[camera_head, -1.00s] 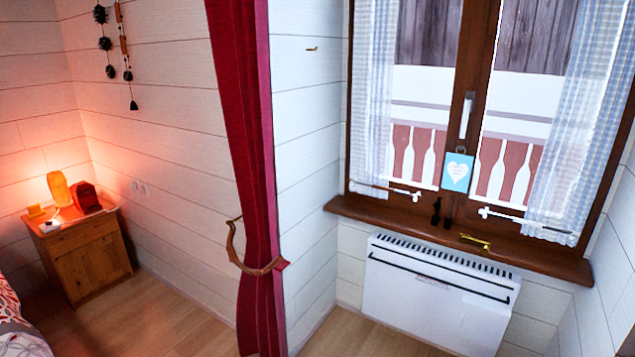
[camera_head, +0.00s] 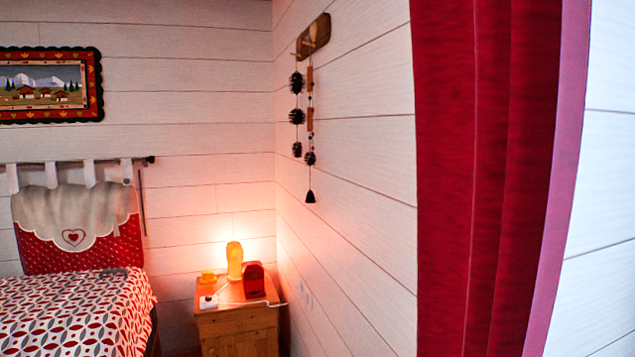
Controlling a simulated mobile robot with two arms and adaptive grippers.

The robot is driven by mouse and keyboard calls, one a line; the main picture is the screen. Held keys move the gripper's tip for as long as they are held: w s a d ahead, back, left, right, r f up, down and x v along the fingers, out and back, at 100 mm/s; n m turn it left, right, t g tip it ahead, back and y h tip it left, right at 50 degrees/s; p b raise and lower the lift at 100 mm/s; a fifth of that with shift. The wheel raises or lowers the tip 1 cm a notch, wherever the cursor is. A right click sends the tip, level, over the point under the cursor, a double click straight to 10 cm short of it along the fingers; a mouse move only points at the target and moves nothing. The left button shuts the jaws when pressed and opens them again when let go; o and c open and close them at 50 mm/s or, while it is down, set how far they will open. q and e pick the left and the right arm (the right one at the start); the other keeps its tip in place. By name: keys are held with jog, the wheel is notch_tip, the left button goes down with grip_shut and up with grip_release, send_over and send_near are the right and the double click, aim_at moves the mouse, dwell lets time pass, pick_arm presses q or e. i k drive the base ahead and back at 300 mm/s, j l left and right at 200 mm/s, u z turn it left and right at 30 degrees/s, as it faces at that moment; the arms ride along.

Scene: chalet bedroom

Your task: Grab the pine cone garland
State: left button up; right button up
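The pine cone garland (camera_head: 297,113) hangs on the white plank wall in the head view, above and to the right of the nightstand. It has dark pine cones on two strings below a brown wooden plaque (camera_head: 313,37). A small dark bell shape hangs at the bottom of one string. Nothing touches the garland except the wall and its plaque. Neither of my grippers is in view.
A wooden nightstand (camera_head: 238,326) holds a lit orange lamp (camera_head: 235,261) and a red box-shaped object (camera_head: 254,280). A bed (camera_head: 75,312) stands at the left. A red curtain (camera_head: 480,180) fills the near right. A framed picture (camera_head: 50,85) hangs at left.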

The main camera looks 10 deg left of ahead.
aim_at(296, 82)
jog(key=i+l+u, duration=0.1)
jog(key=i+u, duration=0.25)
jog(key=i, duration=0.15)
jog(key=i+j+z, duration=0.15)
jog(key=i+j, duration=0.2)
jog(key=i+j+z, duration=0.15)
jog(key=i+j, duration=0.15)
jog(key=i+j+z, duration=0.1)
jog(key=i+j, duration=0.15)
jog(key=j, duration=0.3)
